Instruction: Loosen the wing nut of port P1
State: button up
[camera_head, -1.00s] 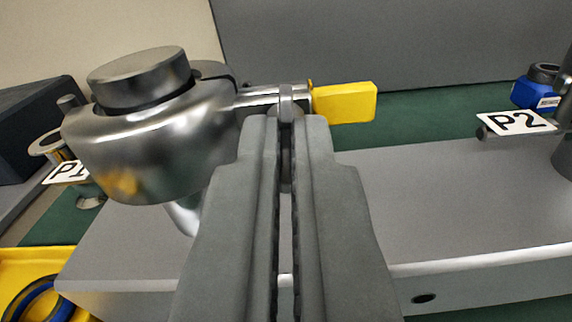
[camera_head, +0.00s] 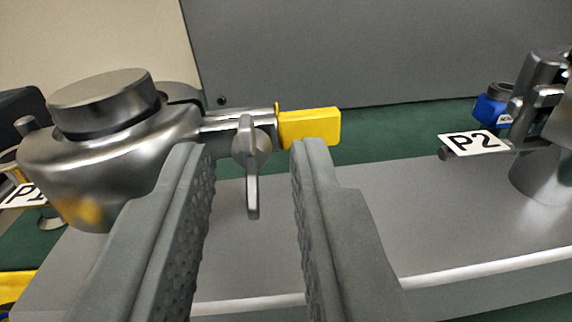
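Port P1 is a shiny metal clamped fitting (camera_head: 105,150) at the left, with a round cap on top. Its label, partly hidden, stands at the far left (camera_head: 22,194). A clamp bolt runs right from it to a yellow tab (camera_head: 309,127). The grey wing nut (camera_head: 251,165) sits on that bolt, just left of the yellow tab, its wings roughly upright. My gripper (camera_head: 254,155) is open, with its textured fingers on either side of the wing nut. Nothing is held. The left finger hides part of the fitting's lower right side.
Port P2's label (camera_head: 473,143) and metal fitting (camera_head: 545,130) stand at the right, with a blue part (camera_head: 491,108) behind. A grey bench block (camera_head: 420,210) runs below on a green surface. A grey panel (camera_head: 380,50) rises behind. A yellow container edge (camera_head: 14,288) shows at lower left.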

dwell(0.4)
jog(key=m, duration=0.4)
jog(key=shift+m, duration=0.3)
jog(key=m, duration=1.3)
jog(key=shift+s+m, duration=0.15)
jog(key=shift+m, duration=0.15)
jog(key=s, duration=1.7)
jog(key=s+d+r+n+y, duration=0.2)
jog(key=s+d+r+n, duration=0.4)
jog(key=s+d+r, duration=0.3)
jog(key=shift+d+t+y, duration=0.3)
jog(key=shift+d, duration=1.15)
